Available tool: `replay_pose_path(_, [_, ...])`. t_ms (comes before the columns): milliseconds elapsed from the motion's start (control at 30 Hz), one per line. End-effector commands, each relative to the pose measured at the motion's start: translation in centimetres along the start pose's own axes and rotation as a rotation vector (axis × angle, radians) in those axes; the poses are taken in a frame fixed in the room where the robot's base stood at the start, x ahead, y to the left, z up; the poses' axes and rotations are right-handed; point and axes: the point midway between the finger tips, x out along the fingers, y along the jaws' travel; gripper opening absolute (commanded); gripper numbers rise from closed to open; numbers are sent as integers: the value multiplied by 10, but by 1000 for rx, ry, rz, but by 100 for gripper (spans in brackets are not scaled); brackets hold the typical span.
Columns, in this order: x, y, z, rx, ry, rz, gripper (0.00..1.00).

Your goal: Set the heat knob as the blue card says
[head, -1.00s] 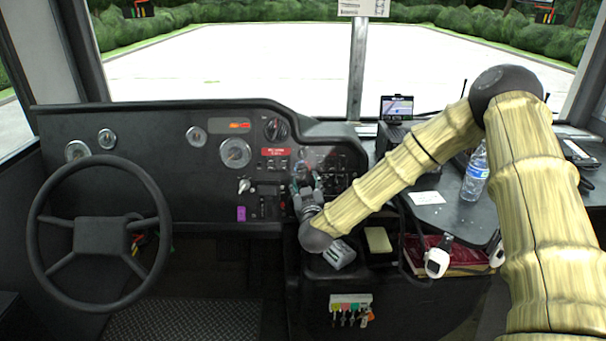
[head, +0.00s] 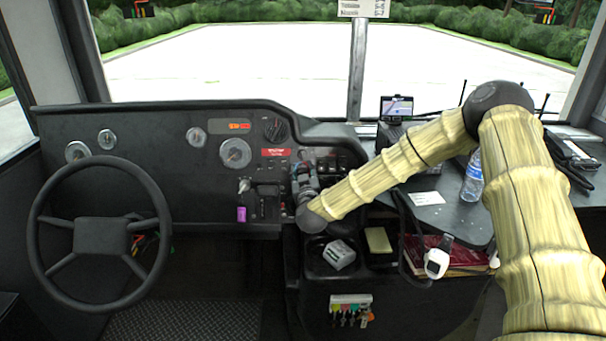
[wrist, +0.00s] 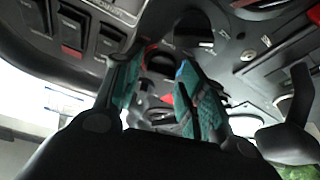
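My gripper (head: 304,160) is at the dashboard's control panel, right of the red label, in the head view. In the wrist view my gripper (wrist: 166,58) has its two teal-padded fingers apart, pointing into the panel. A dark round knob (wrist: 160,66) shows between them; I cannot tell whether the fingers touch it or whether it is the heat knob. In the head view the gripper hides part of the panel. A larger black rotary knob (head: 275,129) sits higher up, left of the gripper. I cannot make out a blue card.
Rocker switches (wrist: 75,32) lie beside the fingers in the wrist view. The steering wheel (head: 98,235) is at left. A white card (head: 427,198) and a water bottle (head: 472,180) are on the right-hand shelf. A grey box (head: 338,255) sits in the tray below my wrist.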

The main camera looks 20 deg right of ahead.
Motion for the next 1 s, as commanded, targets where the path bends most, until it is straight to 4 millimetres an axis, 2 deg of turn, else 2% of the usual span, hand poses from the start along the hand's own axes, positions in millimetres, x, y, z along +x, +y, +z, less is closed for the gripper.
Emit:
replay_pose_path(33, [0,0,0,0,0,0,25])
replay_pose_path(133, [0,0,0,0,0,0,7])
replay_pose_path(167, [0,0,0,0,0,0,5])
replay_pose_path(533, [0,0,1,57,0,22,5])
replay_pose_path(1000, [0,-1,0,348,2,134,5])
